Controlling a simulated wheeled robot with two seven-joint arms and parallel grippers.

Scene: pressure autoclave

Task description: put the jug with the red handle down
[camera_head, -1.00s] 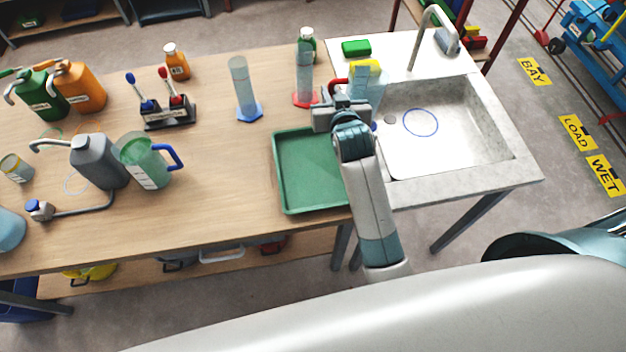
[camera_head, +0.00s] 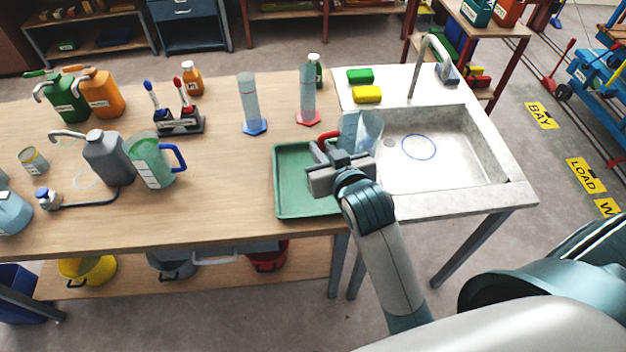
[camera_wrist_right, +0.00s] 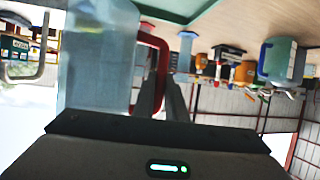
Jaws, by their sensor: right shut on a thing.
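The jug with the red handle (camera_head: 361,132) is a clear, bluish jug. In the head view it is over the right edge of the green tray (camera_head: 282,208), beside the sink. My right gripper (camera_head: 331,153) is shut on its red handle. In the right wrist view the jug (camera_wrist_right: 98,60) fills the left part, and its red handle (camera_wrist_right: 160,62) is at the fingers (camera_wrist_right: 165,98). I cannot tell whether the jug's base touches anything. My left gripper is not in view.
The sink (camera_head: 450,160) lies right of the tray. A red-based cylinder (camera_head: 309,100) and a blue-based cylinder (camera_head: 250,105) stand behind it. A green jug with a blue handle (camera_head: 150,160) stands left. The table between that jug and the tray is clear.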

